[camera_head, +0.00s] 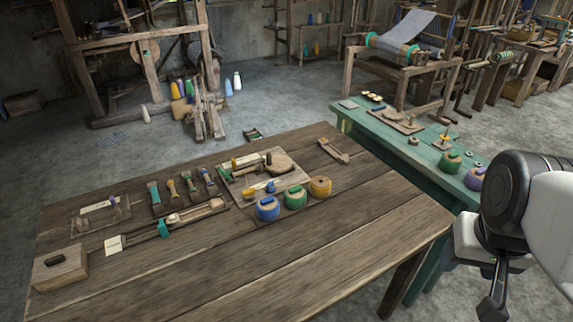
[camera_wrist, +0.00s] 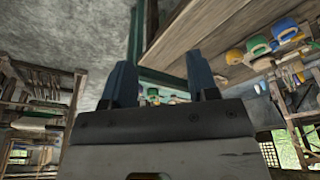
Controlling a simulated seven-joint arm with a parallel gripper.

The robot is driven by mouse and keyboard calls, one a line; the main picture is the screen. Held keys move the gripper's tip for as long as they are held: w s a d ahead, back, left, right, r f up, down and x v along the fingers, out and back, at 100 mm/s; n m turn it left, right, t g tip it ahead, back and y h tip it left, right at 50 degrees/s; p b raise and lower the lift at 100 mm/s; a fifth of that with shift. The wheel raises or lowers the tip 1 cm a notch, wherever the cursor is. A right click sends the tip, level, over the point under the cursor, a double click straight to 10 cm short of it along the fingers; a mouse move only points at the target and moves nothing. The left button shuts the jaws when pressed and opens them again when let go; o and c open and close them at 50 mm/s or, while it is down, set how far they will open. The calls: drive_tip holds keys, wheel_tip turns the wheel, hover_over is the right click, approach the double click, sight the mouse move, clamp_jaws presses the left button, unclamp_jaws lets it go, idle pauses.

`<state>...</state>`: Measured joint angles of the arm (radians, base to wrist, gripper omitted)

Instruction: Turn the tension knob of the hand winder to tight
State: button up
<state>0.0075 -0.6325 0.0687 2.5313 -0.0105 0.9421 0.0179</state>
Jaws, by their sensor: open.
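I cannot tell for certain which item is the hand winder. A pale board (camera_head: 290,184) on the wooden table carries a round wooden piece (camera_head: 281,162) and small yellow and blue parts. On the green bench, a wooden board device (camera_head: 398,121) has an upright post. The tension knob and its setting are too small to make out. My gripper (camera_head: 492,300) hangs at the lower right, off the wooden table's right end. In the wrist view its two dark fingers (camera_wrist: 161,82) stand apart with nothing between them.
The wooden table (camera_head: 250,285) has a clear front and right side. Blue (camera_head: 267,208), green (camera_head: 294,197) and yellow (camera_head: 320,187) round pots stand near its middle. A wooden block (camera_head: 60,269) is at front left. The green bench (camera_head: 372,140) stands behind the table's right end.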

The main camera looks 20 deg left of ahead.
drive_tip(key=shift+w, duration=0.15)
drive_tip(key=shift+c, duration=1)
drive_tip(key=w+a+r, duration=0.1)
drive_tip(key=w+a, duration=0.2)
drive_tip(key=w, duration=0.4)
drive_tip(key=w+a, duration=0.4)
drive_tip(key=w, duration=0.4)
drive_tip(key=g, duration=0.3)
hover_over(270, 183)
drive_tip(key=shift+m, duration=0.4)
wheel_tip(270, 183, down, 24)
drive_tip(key=shift+d+r, duration=0.1)
drive_tip(key=shift+d, duration=0.05)
drive_tip(key=shift+a, duration=0.2)
drive_tip(key=shift+f, duration=0.35)
